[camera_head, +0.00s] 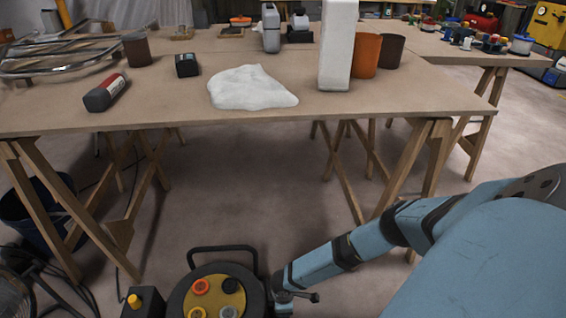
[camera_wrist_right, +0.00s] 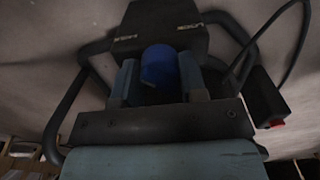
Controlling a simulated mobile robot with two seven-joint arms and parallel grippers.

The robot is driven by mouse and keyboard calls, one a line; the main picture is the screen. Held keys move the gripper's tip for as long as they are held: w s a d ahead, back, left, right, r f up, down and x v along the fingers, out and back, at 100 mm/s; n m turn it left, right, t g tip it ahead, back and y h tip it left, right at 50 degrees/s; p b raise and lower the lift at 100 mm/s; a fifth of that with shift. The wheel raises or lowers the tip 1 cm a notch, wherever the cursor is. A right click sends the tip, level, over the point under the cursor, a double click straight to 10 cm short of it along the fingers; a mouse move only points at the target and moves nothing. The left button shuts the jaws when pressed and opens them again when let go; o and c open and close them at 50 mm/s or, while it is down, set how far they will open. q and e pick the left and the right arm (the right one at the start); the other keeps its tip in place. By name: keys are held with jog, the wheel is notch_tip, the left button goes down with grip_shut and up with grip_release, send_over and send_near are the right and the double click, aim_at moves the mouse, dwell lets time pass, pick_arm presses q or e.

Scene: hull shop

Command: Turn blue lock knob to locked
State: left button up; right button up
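The blue lock knob (camera_wrist_right: 159,66) shows in the right wrist view, in front of a black housing (camera_wrist_right: 160,22) with pale lettering that reads like LOCK. My right gripper (camera_wrist_right: 160,82) has one finger on each side of the knob. Both fingers lie close against it, with no clear gap. The knob's pointer is not visible, so I cannot tell its setting. In the head view my right arm reaches down to a drum-like unit (camera_head: 220,290) at the bottom edge; the blue knob cannot be seen there. My left gripper is not in view.
A curved black tube frame (camera_wrist_right: 70,105) and a black box with a red button (camera_wrist_right: 268,105) flank my gripper. A dark blue bucket (camera_head: 40,212) stands at left. Open floor lies under the bench.

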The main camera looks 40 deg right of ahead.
pick_arm(q)
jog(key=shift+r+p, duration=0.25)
jog(key=shift+p, duration=0.15)
pick_arm(e)
jog(key=shift+r+m, duration=0.1)
jog(key=shift+m, duration=0.3)
jog(key=shift+m+p, duration=0.6)
jog(key=shift+p, duration=0.05)
jog(key=shift+r+m+p, duration=0.1)
jog(key=shift+m+p, duration=1)
jog(key=shift+m, duration=0.1)
jog(key=m+p, duration=0.1)
jog(key=m, duration=0.1)
jog(key=shift+m+p, duration=0.3)
jog(key=shift+p, duration=0.05)
jog(key=shift+m, duration=0.4)
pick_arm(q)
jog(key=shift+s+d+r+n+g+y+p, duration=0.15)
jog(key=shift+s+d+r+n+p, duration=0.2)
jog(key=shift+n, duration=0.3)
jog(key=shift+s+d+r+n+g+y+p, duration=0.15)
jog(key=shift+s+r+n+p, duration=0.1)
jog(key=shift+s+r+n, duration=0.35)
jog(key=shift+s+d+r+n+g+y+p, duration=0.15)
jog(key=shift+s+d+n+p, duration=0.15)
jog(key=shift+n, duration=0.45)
pick_arm(e)
jog(key=shift+m, duration=1.4)
jog(key=o, duration=0.9)
jog(key=shift+f, duration=0.2)
